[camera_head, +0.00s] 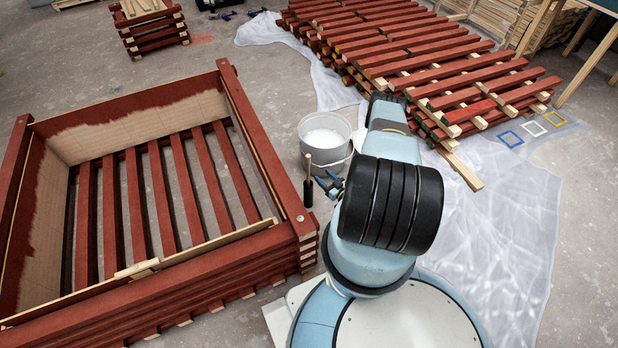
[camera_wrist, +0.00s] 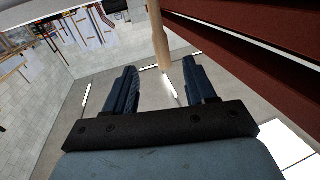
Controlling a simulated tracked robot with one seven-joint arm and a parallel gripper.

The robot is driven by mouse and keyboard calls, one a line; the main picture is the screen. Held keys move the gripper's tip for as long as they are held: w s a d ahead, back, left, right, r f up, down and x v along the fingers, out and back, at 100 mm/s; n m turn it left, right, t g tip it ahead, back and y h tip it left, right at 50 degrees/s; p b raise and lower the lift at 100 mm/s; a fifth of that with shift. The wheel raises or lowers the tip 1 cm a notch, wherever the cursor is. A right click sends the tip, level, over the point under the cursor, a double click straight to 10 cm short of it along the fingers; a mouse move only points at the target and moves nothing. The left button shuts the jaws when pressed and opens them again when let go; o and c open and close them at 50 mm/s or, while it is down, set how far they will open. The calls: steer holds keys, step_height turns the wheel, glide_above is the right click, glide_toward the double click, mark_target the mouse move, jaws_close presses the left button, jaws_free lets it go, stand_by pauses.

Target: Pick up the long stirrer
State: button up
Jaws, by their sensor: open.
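The long stirrer (camera_head: 308,168) is a thin upright stick with a pale wooden top. Its lower part sits in, or is, a dark black sleeve beside the corner of the red crate. My gripper (camera_head: 328,186) is just to its right, with its fingers pointing towards it. In the wrist view a pale wooden rod (camera_wrist: 159,35) comes down from the top edge, its end between the two blue fingertips of my gripper (camera_wrist: 160,68). The fingers are open, with a gap on both sides of the rod. I cannot tell how deep the rod lies between them.
A bucket (camera_head: 303,146) of white paint stands just behind the gripper. The large slatted red crate (camera_head: 262,150) is at the left, with a small stick (camera_head: 137,268) on its near edge. Red battens (camera_head: 400,50) are stacked behind. Clear plastic sheeting (camera_head: 500,230) covers the floor at right.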

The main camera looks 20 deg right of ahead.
mark_target(309, 164)
steer(key=x, duration=0.8)
steer(key=shift+a, duration=0.2)
steer(key=x, duration=0.5)
steer(key=shift+w+r, duration=0.1)
steer(key=shift+w, duration=0.2)
steer(key=shift+d, duration=0.1)
steer(key=shift+c, duration=0.2)
jaws_close()
steer(key=shift+r, duration=0.1)
